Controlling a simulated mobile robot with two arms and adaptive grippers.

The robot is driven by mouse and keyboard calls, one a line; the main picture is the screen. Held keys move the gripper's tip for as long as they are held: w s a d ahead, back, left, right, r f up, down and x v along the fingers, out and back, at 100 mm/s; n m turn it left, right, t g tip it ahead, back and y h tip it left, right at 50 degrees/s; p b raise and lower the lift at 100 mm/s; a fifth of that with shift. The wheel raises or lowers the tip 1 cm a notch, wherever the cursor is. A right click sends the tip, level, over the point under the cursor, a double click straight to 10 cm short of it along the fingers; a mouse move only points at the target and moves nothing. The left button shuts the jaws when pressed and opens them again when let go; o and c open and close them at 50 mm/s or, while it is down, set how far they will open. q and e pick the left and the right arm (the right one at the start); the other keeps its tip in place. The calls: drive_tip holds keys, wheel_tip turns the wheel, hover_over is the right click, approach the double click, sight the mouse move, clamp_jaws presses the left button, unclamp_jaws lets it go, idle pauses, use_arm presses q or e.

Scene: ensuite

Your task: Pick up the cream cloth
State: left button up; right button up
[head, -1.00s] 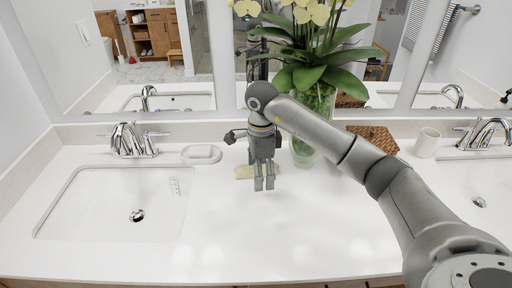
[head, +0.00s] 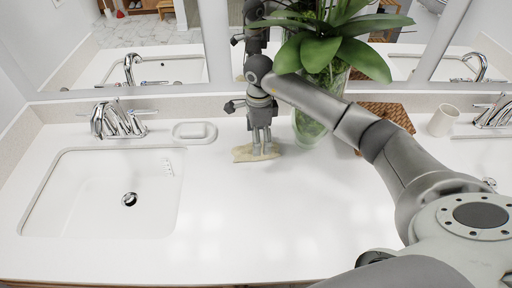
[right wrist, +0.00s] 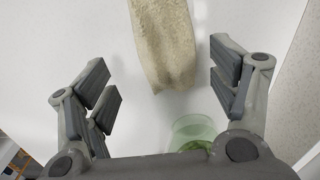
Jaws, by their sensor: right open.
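The cream cloth (head: 243,156) lies on the white counter, left of the glass vase. My right gripper (head: 262,150) points down over it, and its fingers hide part of the cloth in the head view. In the right wrist view the cloth (right wrist: 165,40) is a long cream strip at the top middle. Its near end reaches between the two spread fingers of my right gripper (right wrist: 163,82), with a gap on both sides. The gripper is open and holds nothing. My left gripper is not in view.
A glass vase (head: 309,128) with an orchid stands close to the right of the gripper. A woven box (head: 386,116) and a cup (head: 443,120) stand further right. A soap dish (head: 195,131) and a sink (head: 105,190) are left. The counter's front middle is clear.

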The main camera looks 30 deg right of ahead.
drive_tip(key=f, duration=0.1)
drive_tip(key=f+p, duration=0.1)
drive_tip(key=f, duration=0.1)
drive_tip(key=f+p, duration=0.1)
drive_tip(key=shift+w+f, duration=0.2)
drive_tip(key=shift+w, duration=0.2)
drive_tip(key=shift+f, duration=0.25)
drive_tip(key=shift+c, duration=0.5)
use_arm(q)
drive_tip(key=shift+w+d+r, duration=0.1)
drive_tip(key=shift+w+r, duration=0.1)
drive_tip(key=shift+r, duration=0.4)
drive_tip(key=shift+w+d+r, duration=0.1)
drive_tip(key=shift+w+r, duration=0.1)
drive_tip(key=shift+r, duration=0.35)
use_arm(e)
drive_tip(key=c, duration=0.9)
